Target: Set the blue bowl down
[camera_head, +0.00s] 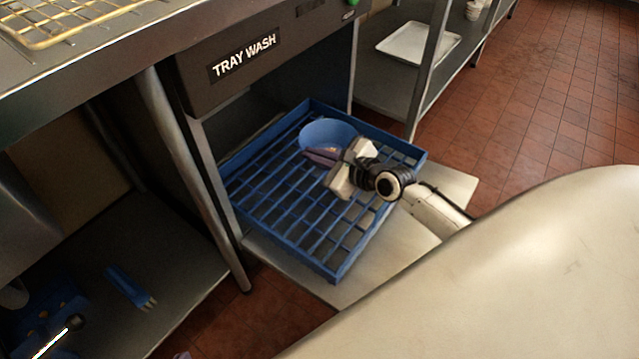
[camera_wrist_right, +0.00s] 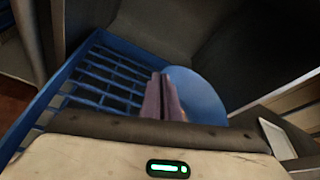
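The blue bowl (camera_head: 326,132) is at the far side of the blue slatted rack (camera_head: 335,268), with its inside partly showing. My right gripper (camera_head: 322,156) is at the bowl's near rim, with its two purple fingers close together. In the right wrist view, the fingers (camera_wrist_right: 165,98) are nearly closed with the rim of the bowl (camera_wrist_right: 203,97) between them, and the rest of the bowl spreads to the right. I cannot tell whether the bowl's underside touches the slats. The fingers and palm hide part of its near side.
The rack stands in the opening under the "TRAY WASH" panel (camera_head: 245,58), partly on a pale ledge (camera_head: 290,270). Its slats in front of the bowl are empty. A metal leg (camera_head: 190,180) is at left, and a white tray (camera_head: 418,43) lies on the shelf behind.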

